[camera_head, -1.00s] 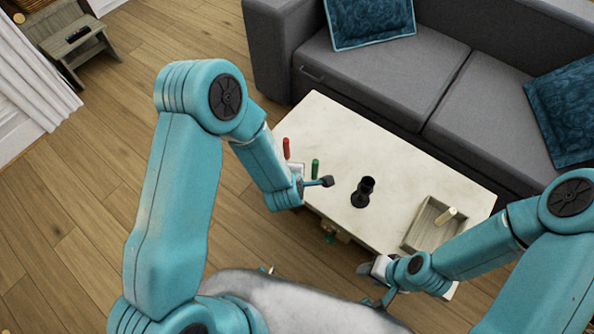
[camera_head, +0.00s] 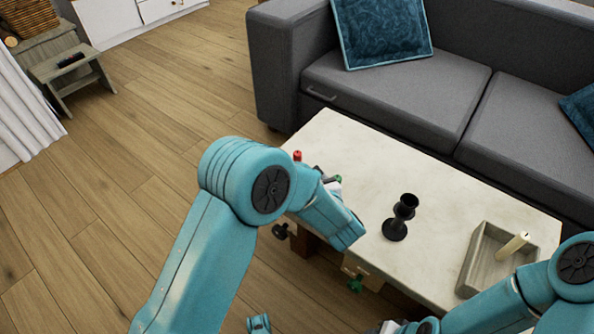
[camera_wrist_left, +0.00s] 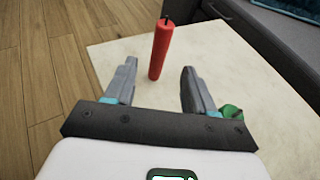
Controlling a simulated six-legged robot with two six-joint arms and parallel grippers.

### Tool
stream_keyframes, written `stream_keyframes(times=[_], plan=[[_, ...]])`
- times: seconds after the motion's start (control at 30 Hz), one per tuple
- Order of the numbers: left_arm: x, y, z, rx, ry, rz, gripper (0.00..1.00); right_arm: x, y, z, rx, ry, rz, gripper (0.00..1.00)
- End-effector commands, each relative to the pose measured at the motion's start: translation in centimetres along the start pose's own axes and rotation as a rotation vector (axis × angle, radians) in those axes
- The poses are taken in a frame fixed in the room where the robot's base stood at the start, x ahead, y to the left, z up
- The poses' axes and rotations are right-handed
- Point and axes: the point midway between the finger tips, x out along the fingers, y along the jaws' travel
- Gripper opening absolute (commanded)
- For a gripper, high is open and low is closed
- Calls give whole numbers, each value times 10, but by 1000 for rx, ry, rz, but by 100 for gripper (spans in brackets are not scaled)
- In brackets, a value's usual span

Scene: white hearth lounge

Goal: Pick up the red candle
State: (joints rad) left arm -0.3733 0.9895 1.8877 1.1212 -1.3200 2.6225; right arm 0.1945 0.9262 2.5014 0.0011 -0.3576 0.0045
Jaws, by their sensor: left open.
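The red candle (camera_wrist_left: 160,50) stands upright on the pale tabletop in the left wrist view. Only its upper end (camera_head: 297,156) shows above my left arm in the head view. My left gripper (camera_wrist_left: 158,66) is open, with one finger on each side of the candle in the picture and the candle a little beyond the fingertips. Nothing is between the fingers that I can see being held. In the head view my left forearm hides the fingers. My right arm is at the lower right; its gripper end (camera_head: 392,327) is mostly cut off by the bottom edge.
A green candle (camera_wrist_left: 231,112) is close beside my right-hand finger in the wrist view. A black candle holder (camera_head: 399,220) stands mid-table. A wooden tray (camera_head: 475,266) with a cream candle (camera_head: 512,246) is at the right. A grey sofa (camera_head: 400,95) lines the table's far side.

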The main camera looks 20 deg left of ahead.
Motion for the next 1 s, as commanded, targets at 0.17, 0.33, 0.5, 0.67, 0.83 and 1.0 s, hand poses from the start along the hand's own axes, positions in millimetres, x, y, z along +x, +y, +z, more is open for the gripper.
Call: stream_keyframes(times=[0.17, 0.33, 0.5, 0.67, 0.83, 1.0], plan=[[39, 2, -2, 0, 2, 2, 55, 9, 5, -2, 6, 5, 1, 43], [54, 2, -1, 2, 2, 0, 55, 11, 6, -3, 8, 7, 1, 43], [78, 2, -2, 0, 1, 2, 55, 21, 10, -5, 12, 12, 1, 43], [100, 2, 1, 1, 1, 1, 55, 27, 13, -10, 11, 28, 1, 43], [106, 1, 2, 4, 2, -2, 55, 27, 13, -12, 9, 35, 1, 43], [106, 1, 2, 4, 2, -2, 45, 27, 13, -12, 9, 35, 1, 43]])
